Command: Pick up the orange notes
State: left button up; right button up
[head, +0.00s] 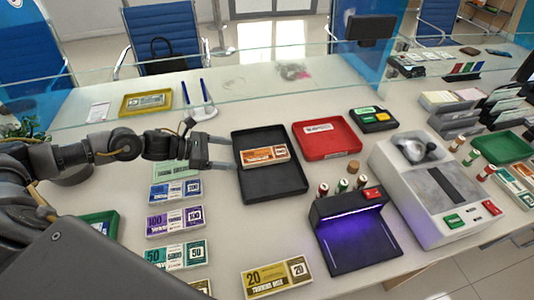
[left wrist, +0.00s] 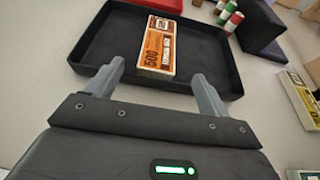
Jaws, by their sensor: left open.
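The orange notes (head: 265,155) are a banded stack lying in a black tray (head: 272,188) in the middle of the counter. In the left wrist view the orange notes (left wrist: 158,45) show a 500 print and lie in the black tray (left wrist: 212,62), reaching its near wall. My left gripper (head: 233,153) is open and empty at the tray's left side. In the left wrist view its two fingers (left wrist: 157,70) point at the notes' near end, one on each side of it. My right gripper is not in view.
A red tray (head: 328,137) stands right of the black tray. A lamp device with purple light (head: 350,225) and a white machine (head: 425,190) stand to the right. Several note stacks, including purple ones (head: 174,220), lie at left. A glass screen crosses the back.

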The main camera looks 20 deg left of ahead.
aim_at(255, 156)
pick_arm(q)
jog(key=x, duration=0.3)
jog(key=shift+w+f+p, duration=0.15)
jog(key=shift+w+p, duration=0.05)
jog(key=shift+p, duration=0.1)
jog(key=shift+w+d+f, duration=0.1)
jog(key=shift+w+d, duration=0.05)
jog(key=shift+d, duration=0.3)
jog(key=p+x, duration=0.1)
jog(key=x, duration=0.3)
jog(key=shift+a, duration=0.1)
jog(key=shift+w+d+f, duration=0.15)
jog(key=shift+w+d, duration=0.05)
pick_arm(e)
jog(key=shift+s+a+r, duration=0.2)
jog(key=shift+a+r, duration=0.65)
pick_arm(q)
jog(key=c, duration=0.9)
jog(key=shift+c, duration=1)
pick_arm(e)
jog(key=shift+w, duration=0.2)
